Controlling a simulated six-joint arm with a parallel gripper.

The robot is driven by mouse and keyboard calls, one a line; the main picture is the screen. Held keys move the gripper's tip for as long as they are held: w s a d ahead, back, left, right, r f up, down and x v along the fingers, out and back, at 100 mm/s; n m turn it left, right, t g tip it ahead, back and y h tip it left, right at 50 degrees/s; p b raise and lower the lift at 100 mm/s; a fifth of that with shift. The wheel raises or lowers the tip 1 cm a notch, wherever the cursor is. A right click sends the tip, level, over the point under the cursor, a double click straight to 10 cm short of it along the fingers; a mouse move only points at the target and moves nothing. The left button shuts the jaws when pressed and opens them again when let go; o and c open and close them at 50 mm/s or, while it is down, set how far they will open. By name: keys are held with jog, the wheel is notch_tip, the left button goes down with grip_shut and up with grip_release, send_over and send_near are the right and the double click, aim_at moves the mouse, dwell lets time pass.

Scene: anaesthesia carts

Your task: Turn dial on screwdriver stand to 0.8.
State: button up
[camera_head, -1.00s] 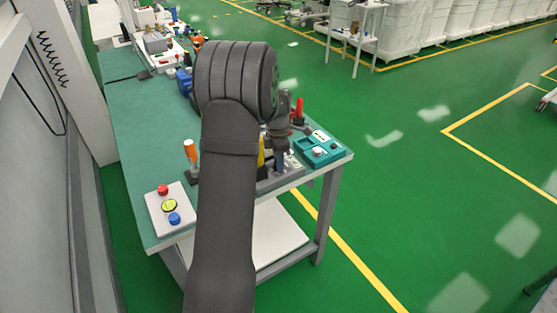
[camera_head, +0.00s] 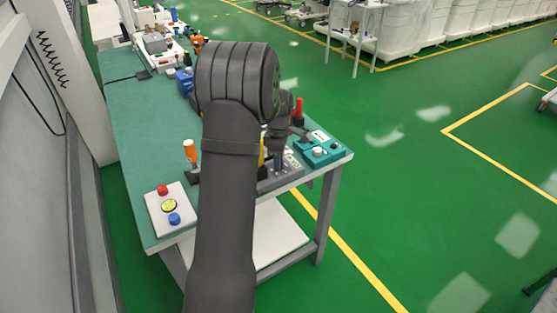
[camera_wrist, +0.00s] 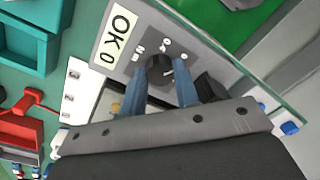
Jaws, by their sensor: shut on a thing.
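The grey screwdriver stand (camera_head: 290,177) is at the front edge of the green table, partly hidden by my arm. In the wrist view its light panel (camera_wrist: 122,62) carries a black dial (camera_wrist: 160,76) with small white number labels around it, too blurred to read. My gripper (camera_wrist: 164,74) has its two blue fingers on either side of this dial and is shut on it. A dial mark shows, but I cannot tell which number it points to. In the head view my gripper (camera_head: 278,160) is over the stand.
A teal box (camera_head: 320,150) with a white knob is just right of the stand. A white button panel (camera_head: 168,208) with red and blue buttons is at the table's left front. An orange-handled screwdriver (camera_head: 190,152) stands upright left of my arm. The table middle is mostly clear.

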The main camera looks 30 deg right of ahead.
jog(key=shift+m, duration=0.6)
jog(key=o, duration=1)
jog(key=shift+r, duration=0.1)
jog(key=r, duration=1.7)
jog(key=shift+w+d+r, duration=0.15)
jog(key=shift+w+d, duration=0.1)
